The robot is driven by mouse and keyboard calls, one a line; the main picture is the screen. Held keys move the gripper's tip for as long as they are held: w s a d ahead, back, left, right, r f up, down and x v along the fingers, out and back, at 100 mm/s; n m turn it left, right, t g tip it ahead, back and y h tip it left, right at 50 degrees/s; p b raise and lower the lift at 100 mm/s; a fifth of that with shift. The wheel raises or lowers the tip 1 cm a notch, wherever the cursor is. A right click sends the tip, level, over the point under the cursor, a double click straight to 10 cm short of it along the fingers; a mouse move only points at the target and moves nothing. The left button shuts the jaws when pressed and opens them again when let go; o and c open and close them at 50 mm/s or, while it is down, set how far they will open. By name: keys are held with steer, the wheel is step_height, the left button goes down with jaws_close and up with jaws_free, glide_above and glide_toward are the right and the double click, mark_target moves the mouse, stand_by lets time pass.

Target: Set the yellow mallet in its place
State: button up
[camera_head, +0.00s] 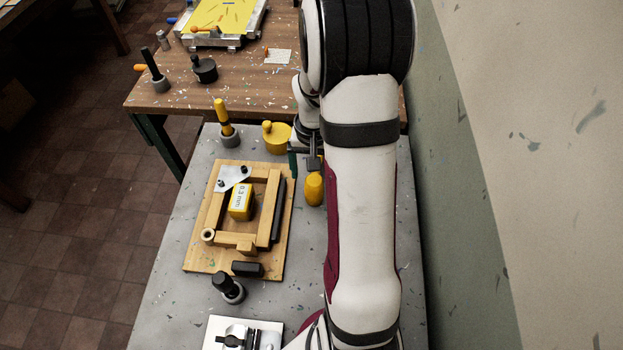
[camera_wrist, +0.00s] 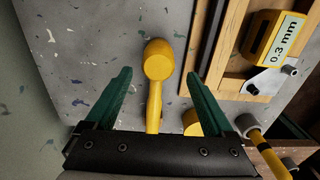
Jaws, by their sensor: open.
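The yellow mallet lies on the grey table right of the wooden frame; its rounded head (camera_head: 314,188) shows beside my arm, and its handle is mostly hidden there. In the wrist view the mallet (camera_wrist: 158,62) has its head at the top and its handle running down between my fingers. My gripper (camera_head: 306,158) is open over the handle; in the wrist view its green fingers (camera_wrist: 157,78) stand apart on either side, not visibly touching it. I cannot tell which spot is the mallet's place.
A wooden frame on a board (camera_head: 190,262) holds a yellow 0.3 mm block (camera_head: 241,203). A yellow-handled tool (camera_head: 222,112) stands in a grey holder, beside a yellow pot (camera_head: 277,138). A black-handled tool (camera_head: 222,282) stands nearer. A wall (camera_head: 455,190) runs along the right.

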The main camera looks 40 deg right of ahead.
steer(key=f, duration=0.6)
steer(key=shift+s+f, duration=0.1)
steer(key=shift+s, duration=0.2)
jaws_close()
